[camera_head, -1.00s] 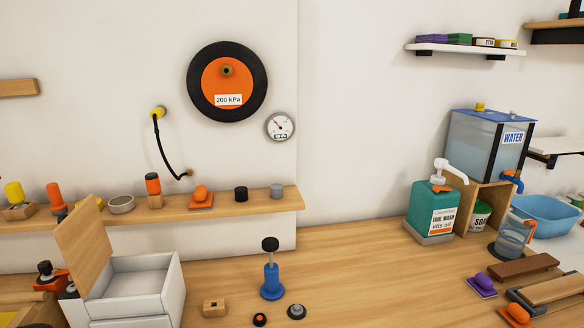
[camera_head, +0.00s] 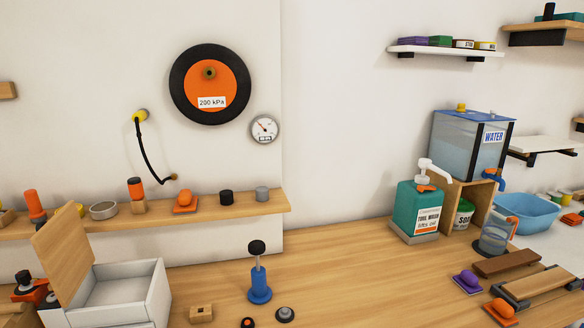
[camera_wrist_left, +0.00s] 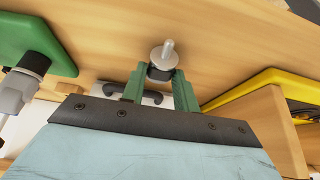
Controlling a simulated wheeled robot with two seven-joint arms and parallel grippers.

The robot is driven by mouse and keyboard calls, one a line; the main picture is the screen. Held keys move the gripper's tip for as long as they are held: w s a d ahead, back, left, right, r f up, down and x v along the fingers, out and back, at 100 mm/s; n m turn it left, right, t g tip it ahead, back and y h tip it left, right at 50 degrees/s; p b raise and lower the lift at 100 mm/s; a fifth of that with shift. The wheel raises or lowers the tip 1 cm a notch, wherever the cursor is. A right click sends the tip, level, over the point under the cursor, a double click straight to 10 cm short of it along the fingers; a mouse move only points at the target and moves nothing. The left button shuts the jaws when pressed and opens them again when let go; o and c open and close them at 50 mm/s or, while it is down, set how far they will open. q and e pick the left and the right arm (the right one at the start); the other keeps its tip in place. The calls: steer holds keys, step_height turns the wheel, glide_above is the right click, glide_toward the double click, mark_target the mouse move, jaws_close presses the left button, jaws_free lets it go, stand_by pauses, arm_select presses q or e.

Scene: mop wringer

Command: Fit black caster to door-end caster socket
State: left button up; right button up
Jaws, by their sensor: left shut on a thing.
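My left gripper (camera_wrist_left: 160,88) shows in the left wrist view, its green fingers shut on the black caster (camera_wrist_left: 160,72). The caster has a dark round body and a bright metal stem that points up and away from the fingers. At the upper left of that view is a green panel (camera_wrist_left: 38,42) with a black and grey fitting (camera_wrist_left: 28,72) on it, apart from the held caster. I cannot make out the door-end caster socket. Neither gripper shows in the head view, and my right gripper is in no view.
In the left wrist view a yellow-edged tray (camera_wrist_left: 245,90) and a wooden block (camera_wrist_left: 278,130) lie at the right. In the head view a white box with drawer (camera_head: 120,300) and a blue pump-like tool (camera_head: 259,285) stand on the bench.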

arm_select(q)
steer(key=o, duration=1.1)
steer(key=shift+c, duration=0.2)
steer(key=shift+r, duration=0.15)
steer(key=p+v, duration=0.6)
steer(key=v, duration=0.7)
steer(key=shift+s+p, duration=0.2)
steer(key=shift+p, duration=0.15)
steer(key=shift+d, duration=0.15)
